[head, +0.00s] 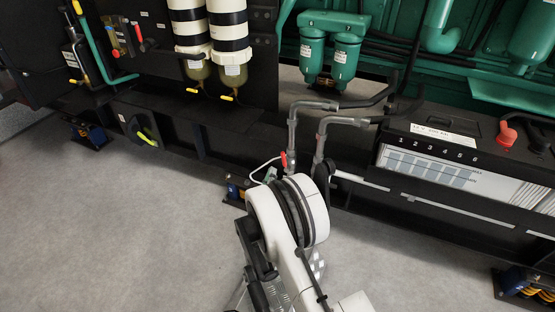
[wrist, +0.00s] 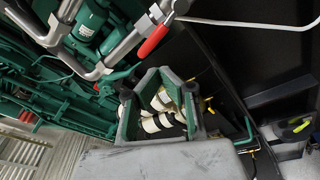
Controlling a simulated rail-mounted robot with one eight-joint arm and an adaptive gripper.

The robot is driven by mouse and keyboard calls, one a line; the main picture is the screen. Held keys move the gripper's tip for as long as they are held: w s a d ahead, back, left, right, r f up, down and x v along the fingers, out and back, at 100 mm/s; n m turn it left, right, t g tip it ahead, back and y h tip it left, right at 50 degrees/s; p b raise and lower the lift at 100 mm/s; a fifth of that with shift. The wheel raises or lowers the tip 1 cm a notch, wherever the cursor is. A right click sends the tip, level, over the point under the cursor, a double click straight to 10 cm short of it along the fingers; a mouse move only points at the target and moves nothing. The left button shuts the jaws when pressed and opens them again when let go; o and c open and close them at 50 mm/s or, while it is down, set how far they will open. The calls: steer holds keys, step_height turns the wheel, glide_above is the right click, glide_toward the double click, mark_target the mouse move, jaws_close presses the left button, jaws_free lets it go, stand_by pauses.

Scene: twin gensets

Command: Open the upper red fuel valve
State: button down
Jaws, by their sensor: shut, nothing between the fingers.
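Several red parts show, and I cannot tell for sure which is the upper red fuel valve. A red handle (head: 138,32) sits on the dark panel at upper left in the head view, beside a red-and-yellow fitting (head: 115,42). Another red handle (head: 284,160) is low on the grey pipes near my arm. In the wrist view a red lever (wrist: 153,42) sits on a grey pipe, above and apart from my gripper. My gripper (wrist: 158,72) is shut and empty, its fingertips meeting.
Striped filter cylinders (head: 228,40) with yellow levers hang on the dark panel. Green canisters (head: 330,48) stand behind the grey pipes (head: 345,103). A battery (head: 430,150) is at right. The grey floor (head: 110,220) at left is clear.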

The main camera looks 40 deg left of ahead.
mark_target(285, 162)
steer(key=w+a+n+g+h+b, duration=0.1)
steer(key=w+a+n+g+b, duration=0.1)
steer(key=w+a+n, duration=0.5)
steer(key=shift+n, duration=0.5)
steer(key=shift+s+d+r+b, duration=0.1)
steer(key=shift+s+d+b, duration=0.1)
steer(key=shift+d, duration=0.95)
steer(key=shift+s+d+b, duration=0.1)
steer(key=shift+d+b, duration=0.05)
steer(key=shift+d, duration=1)
steer(key=shift+w+d+r, duration=0.1)
steer(key=shift+d+r, duration=0.1)
steer(key=shift+d, duration=0.55)
